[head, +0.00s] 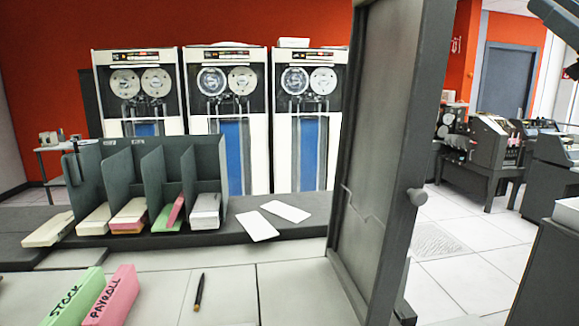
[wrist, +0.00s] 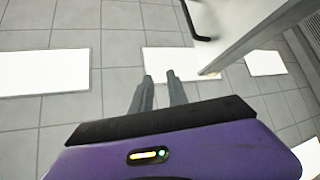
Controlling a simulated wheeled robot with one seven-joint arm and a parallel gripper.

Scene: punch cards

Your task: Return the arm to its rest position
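My gripper (wrist: 159,76) shows in the wrist view as two grey fingers beyond its purple body. The fingertips stand a little apart with nothing between them. It points at a grey tiled surface with bright white panels, which looks like the ceiling, and no card or block is near the fingers. In the head view the gripper is not in view; a dark shape at the top right corner may be part of my arm.
A dark card rack (head: 88,180) with several card stacks stands on the desk. Two white cards (head: 257,225) lie beside it. Green (head: 75,298) and pink (head: 115,297) blocks and a pen (head: 198,292) lie in front. A grey upright panel (head: 375,140) stands at the right.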

